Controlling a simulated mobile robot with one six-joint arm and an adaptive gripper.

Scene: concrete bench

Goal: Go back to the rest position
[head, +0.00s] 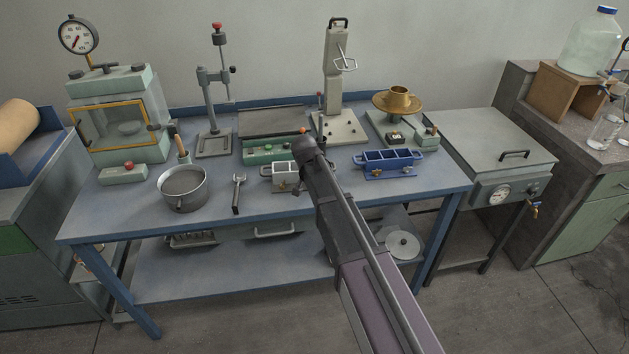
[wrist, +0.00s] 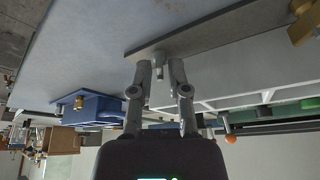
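My gripper (wrist: 160,66) shows in the wrist view with its two fingertips apart. A small grey post lies between them, with a gap that looks unfilled on one side. The fingers are over or at the edge of a light grey compartmented mould (wrist: 206,101), next to its dark long wall. In the head view my arm reaches from the lower right to the bench middle. Its end is by the same mould (head: 285,177), and my arm hides the fingers and the mould's right part.
A blue mould (head: 389,164) stands right of my arm. A wrench (head: 238,193) and a pot (head: 184,187) lie left. The air above the bench front is clear.

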